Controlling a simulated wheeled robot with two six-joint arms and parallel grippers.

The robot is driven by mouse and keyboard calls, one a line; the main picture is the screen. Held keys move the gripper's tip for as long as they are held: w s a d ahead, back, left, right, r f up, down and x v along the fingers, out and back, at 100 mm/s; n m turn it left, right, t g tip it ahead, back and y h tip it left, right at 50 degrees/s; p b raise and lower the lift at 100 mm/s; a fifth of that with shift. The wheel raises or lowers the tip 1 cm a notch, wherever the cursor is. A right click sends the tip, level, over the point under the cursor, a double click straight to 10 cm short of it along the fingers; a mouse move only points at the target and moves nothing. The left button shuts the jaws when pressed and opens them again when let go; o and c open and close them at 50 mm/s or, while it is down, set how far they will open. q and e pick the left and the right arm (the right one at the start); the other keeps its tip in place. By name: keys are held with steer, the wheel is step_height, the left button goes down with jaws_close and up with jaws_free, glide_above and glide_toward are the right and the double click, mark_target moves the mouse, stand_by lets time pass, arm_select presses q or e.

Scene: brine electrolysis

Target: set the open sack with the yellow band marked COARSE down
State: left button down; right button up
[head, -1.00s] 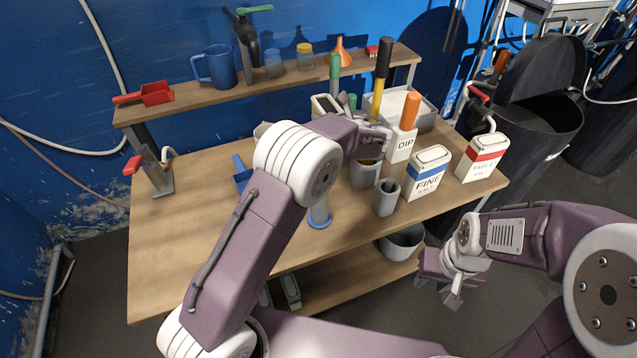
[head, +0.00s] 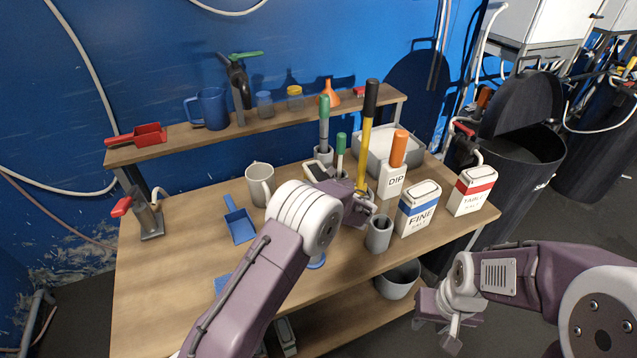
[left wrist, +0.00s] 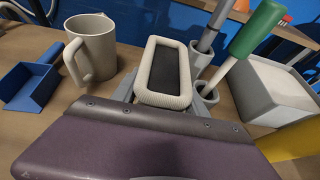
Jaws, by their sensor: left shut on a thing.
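The open sack (head: 318,170) shows in the head view as a pale rim around a dark opening, mostly hidden behind my left gripper (head: 326,181). In the left wrist view the sack (left wrist: 165,72) stands upright between the grey fingers of the left gripper, which is shut on it. Its front, band and lettering are hidden. I cannot tell whether its base touches the bench (head: 185,270). My right gripper (head: 450,325) hangs off the bench's front right, apart from everything; its jaw opening is unclear.
A mug (head: 259,184) and blue scoop (head: 239,226) are left of the sack. Green-handled tools (head: 341,144), a grey bin (head: 372,150), a DIP block (head: 392,182), a grey cup (head: 379,233), and FINE (head: 417,210) and TABLE (head: 470,192) packs stand to its right.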

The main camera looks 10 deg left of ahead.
arm_select(q)
steer(key=shift+f, duration=0.1)
steer(key=c, duration=0.6)
jaws_free()
steer(key=shift+s+r, duration=0.1)
steer(key=shift+r, duration=0.15)
steer(key=v, duration=1.2)
steer(key=shift+f, duration=0.15)
